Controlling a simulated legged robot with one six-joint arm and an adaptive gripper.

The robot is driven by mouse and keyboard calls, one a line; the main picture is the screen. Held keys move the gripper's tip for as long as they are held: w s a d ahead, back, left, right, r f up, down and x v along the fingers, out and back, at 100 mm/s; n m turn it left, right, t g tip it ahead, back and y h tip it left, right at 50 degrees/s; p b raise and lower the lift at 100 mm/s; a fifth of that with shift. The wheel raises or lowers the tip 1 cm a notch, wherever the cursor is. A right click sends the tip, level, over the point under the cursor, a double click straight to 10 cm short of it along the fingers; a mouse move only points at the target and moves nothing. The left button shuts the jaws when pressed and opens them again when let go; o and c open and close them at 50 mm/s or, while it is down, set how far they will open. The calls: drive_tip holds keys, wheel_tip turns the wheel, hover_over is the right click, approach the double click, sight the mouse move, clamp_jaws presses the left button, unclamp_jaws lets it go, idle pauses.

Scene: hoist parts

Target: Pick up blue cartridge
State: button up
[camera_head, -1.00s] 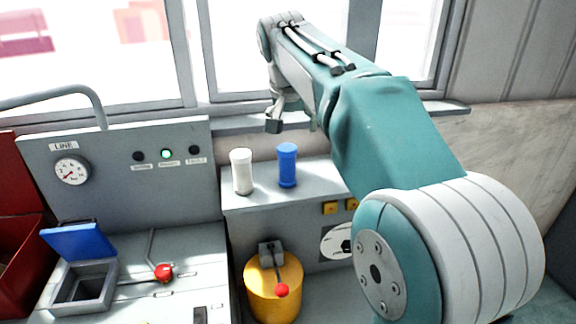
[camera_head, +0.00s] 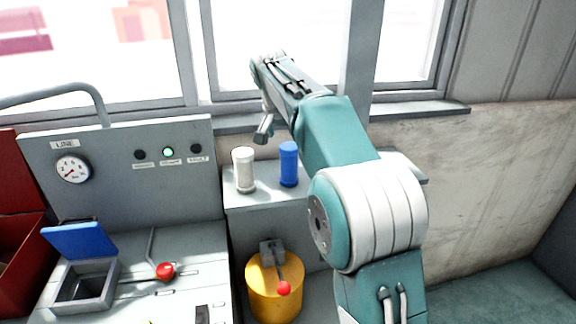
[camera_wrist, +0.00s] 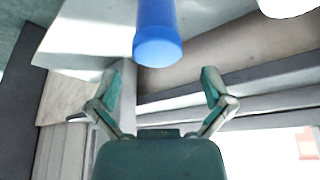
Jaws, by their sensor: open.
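The blue cartridge (camera_head: 289,164) stands upright on the grey shelf (camera_head: 262,202), just right of the white cartridge (camera_head: 243,170). In the wrist view the blue cartridge (camera_wrist: 157,35) shows at the top centre, beyond the fingertips and roughly centred between them. My gripper (camera_wrist: 160,85) has its two fingers spread wide with nothing between them. In the head view my gripper (camera_head: 264,128) hangs at the end of the arm, above and behind the cartridges near the window sill, and only part of it shows.
A yellow cylinder (camera_head: 262,297) with a red-knobbed lever stands below the shelf. A grey console with a gauge (camera_head: 73,169) and an open blue-lidded box (camera_head: 79,241) are at left. The window frame (camera_head: 200,60) rises close behind. The white cartridge (camera_wrist: 288,6) borders the wrist view.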

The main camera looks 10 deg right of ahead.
sight(288, 146)
drive_tip(key=x, duration=0.4)
drive_tip(key=shift+s+f, duration=0.1)
drive_tip(key=c, duration=1.2)
drive_tip(key=shift+c, duration=0.2)
